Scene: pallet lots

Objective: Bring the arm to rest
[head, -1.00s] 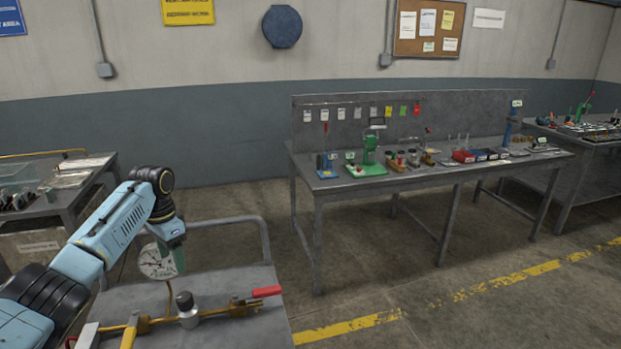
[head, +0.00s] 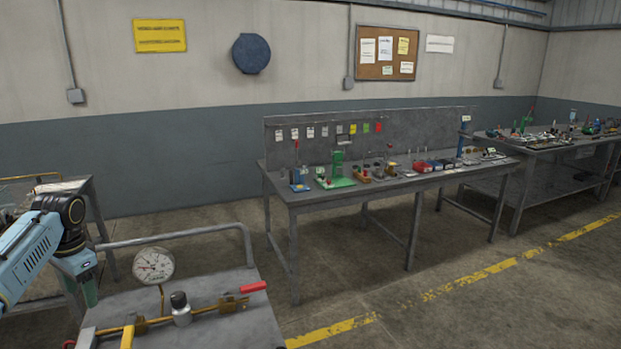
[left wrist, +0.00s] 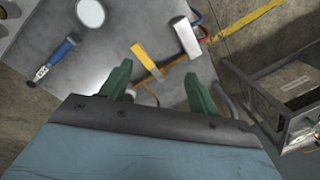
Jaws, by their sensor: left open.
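My left arm (head: 35,255), light blue with black joints, comes in from the left in the head view and bends downward at its wrist. My left gripper (head: 90,292) hangs at the left side of the grey cart; only part of its green fingers shows there. In the left wrist view my left gripper (left wrist: 160,88) has its two green fingers spread apart with nothing between them. The cart top (left wrist: 110,35) lies beyond the fingers. My right gripper is in neither view.
The cart (head: 215,285) carries a dial gauge (head: 154,265) and a brass pipe with a red-handled valve (head: 253,287). A workbench (head: 400,185) with small tools stands beyond it. Another table (head: 50,190) stands at the left. The floor (head: 480,310) at right is open.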

